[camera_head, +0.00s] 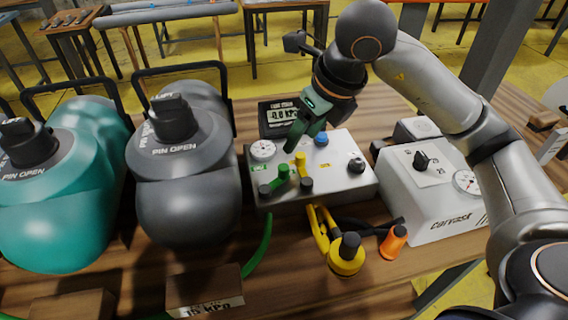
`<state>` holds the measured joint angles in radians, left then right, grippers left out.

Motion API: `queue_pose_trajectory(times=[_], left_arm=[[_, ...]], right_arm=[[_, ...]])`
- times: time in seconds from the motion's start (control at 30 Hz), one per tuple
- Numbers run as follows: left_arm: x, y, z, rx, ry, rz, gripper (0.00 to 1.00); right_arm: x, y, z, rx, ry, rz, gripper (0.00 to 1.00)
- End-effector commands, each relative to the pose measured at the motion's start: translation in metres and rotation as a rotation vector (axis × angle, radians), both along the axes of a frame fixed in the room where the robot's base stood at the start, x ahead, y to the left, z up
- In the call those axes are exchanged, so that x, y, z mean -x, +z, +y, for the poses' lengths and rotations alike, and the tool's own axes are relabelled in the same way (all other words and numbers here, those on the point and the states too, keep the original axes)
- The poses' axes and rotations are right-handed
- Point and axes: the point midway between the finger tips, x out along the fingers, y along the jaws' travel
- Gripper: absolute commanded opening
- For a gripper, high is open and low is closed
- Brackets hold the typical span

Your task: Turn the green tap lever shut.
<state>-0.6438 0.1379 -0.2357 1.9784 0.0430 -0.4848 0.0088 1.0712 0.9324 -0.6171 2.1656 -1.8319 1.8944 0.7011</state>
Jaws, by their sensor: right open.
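The green tap lever (282,172) is on the front left of a white manifold box (345,178) on the wooden table. It stands up at a tilt beside dark knobs. A yellow tap lever (300,161) stands just to its right. My right gripper (299,134) reaches in from above and behind, with its green-grey fingers pointing down over the box's back left part. It is open, above and behind the levers, and seems apart from them. Whether anything is between its fingers is hard to see. My left gripper is not in view.
A round gauge (263,150) and a blue knob (321,139) are near the gripper. A small display (278,117) stands behind. A white pump box (430,190) stands right. Yellow (345,258) and orange (393,242) fittings lie in front.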

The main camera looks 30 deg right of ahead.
Motion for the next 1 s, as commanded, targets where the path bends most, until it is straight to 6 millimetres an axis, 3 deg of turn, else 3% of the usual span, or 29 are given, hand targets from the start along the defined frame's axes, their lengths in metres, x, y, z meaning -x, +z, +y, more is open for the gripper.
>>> queue_pose_trajectory(times=[0.5, 0.7, 1.0], left_arm=[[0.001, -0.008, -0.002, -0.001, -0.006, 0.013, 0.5], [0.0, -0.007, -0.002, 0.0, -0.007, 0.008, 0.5], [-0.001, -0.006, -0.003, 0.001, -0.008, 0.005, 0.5]], right_arm=[[-0.034, -0.091, 0.011, -0.003, 0.006, 0.006, 0.6], [-0.041, -0.106, 0.013, -0.005, 0.005, 0.002, 0.6], [-0.042, -0.108, 0.013, -0.005, 0.006, 0.001, 0.6]])
